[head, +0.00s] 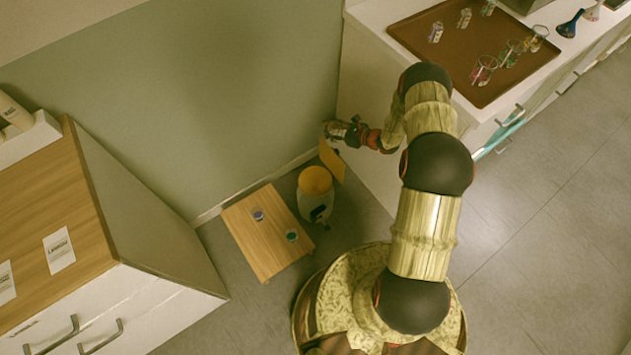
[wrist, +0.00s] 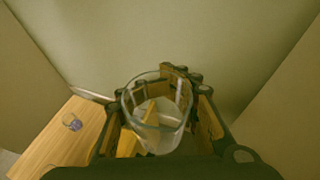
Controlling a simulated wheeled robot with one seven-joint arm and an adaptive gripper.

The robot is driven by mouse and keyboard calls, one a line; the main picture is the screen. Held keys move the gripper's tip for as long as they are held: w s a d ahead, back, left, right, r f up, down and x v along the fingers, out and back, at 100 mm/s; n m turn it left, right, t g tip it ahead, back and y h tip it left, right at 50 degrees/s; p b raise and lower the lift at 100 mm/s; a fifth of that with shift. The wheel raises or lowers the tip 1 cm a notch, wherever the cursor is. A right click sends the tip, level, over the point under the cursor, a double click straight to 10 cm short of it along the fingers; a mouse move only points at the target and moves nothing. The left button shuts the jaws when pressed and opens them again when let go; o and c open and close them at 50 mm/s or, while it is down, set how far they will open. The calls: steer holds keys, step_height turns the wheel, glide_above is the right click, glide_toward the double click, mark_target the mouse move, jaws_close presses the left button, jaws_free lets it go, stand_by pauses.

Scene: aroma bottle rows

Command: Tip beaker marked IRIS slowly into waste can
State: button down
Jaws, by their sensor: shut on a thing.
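My gripper (head: 345,131) is shut on a clear glass beaker (wrist: 157,112), which sits between the fingers in the wrist view. I look into its round rim; a pale patch shows through the glass, but no marking can be read and I cannot tell whether liquid is inside. In the head view the beaker is small and mostly merged with the gripper. The waste can (head: 315,203) stands on the floor, pale with an orange top. An orange flap (head: 332,160) stands beside its top, just below my gripper. The gripper is above and slightly right of the can.
A low wooden stand (head: 262,248) left of the can bears two small containers, one bluish (head: 258,214), one green (head: 292,236). A brown tray (head: 420,33) with several glass vessels lies on the counter at upper right. A wood-topped cabinet (head: 40,215) stands at left.

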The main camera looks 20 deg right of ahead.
steer(key=w+d+r, duration=0.2)
steer(key=d+r, duration=0.2)
steer(key=r, duration=0.1)
steer(key=shift+w+p, duration=0.3)
stand_by(0.4)
